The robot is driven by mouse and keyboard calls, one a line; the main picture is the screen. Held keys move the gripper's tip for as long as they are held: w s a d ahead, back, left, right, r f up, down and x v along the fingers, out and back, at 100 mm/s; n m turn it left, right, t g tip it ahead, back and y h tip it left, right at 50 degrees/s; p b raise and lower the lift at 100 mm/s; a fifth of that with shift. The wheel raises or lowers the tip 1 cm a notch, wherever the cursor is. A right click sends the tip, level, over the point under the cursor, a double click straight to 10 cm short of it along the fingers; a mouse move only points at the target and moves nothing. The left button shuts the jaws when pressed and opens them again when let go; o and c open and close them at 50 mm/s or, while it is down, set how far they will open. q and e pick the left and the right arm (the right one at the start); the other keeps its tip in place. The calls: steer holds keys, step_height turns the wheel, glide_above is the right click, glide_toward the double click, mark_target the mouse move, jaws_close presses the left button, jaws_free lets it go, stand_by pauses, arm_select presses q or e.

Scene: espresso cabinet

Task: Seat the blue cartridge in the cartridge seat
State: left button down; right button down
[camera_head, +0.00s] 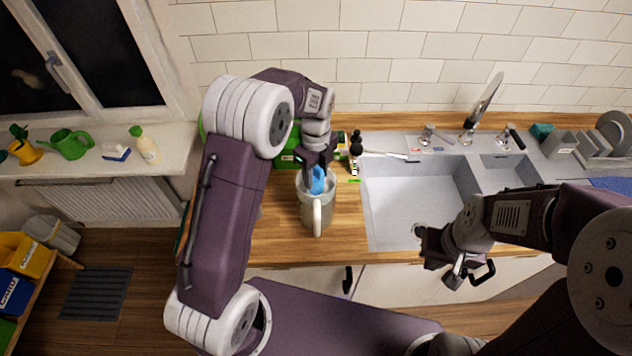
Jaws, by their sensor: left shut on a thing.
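The blue cartridge (318,181) is in my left gripper (317,168), which points down and is shut on it. The cartridge's lower part is at the mouth of a grey-white jug (311,211) with a white handle, standing on the wooden counter. I cannot tell how deep the cartridge sits in the jug. I cannot make out a separate cartridge seat. My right gripper (448,262) hangs in front of the sink's front edge, away from the jug, with its fingers apart and nothing seen between them.
A sink (408,215) with taps is right of the jug. A green thing (284,160) and a small dark bottle (356,143) stand behind the jug. A dish rack (585,146) is at the far right. The counter (268,240) left of the jug is clear.

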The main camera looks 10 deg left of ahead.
mark_target(316, 183)
arm_select(q)
step_height(316, 183, down, 4)
steer(key=shift+s+r+p, duration=0.1)
steer(key=shift+r+p, duration=0.15)
steer(key=shift+p, duration=0.15)
arm_select(e)
steer(key=shift+r, duration=0.4)
